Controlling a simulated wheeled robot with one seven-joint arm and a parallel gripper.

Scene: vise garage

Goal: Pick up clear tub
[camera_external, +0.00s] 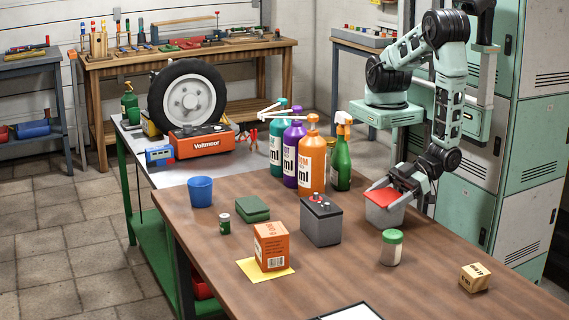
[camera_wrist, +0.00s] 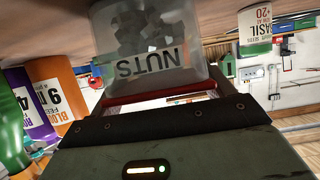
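The clear tub (camera_external: 384,215) has a red lid and grey contents, and stands near the right edge of the brown table. In the wrist view the tub (camera_wrist: 150,40) shows large and upside down, with the label "NUTS" and its red lid towards my gripper. My gripper (camera_external: 392,187) reaches down from above at the tub's lid, with its fingers apart and the red lid showing between them. Whether the fingers press on the tub cannot be told. The fingertips are hard to make out in the wrist view.
A green-lidded jar (camera_external: 391,248) stands in front of the tub and a dark battery (camera_external: 321,220) to its left. A green bottle (camera_external: 341,165) and an orange bottle (camera_external: 311,160) stand behind left. A small box (camera_external: 474,277) lies front right. Lockers (camera_external: 520,150) are close behind.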

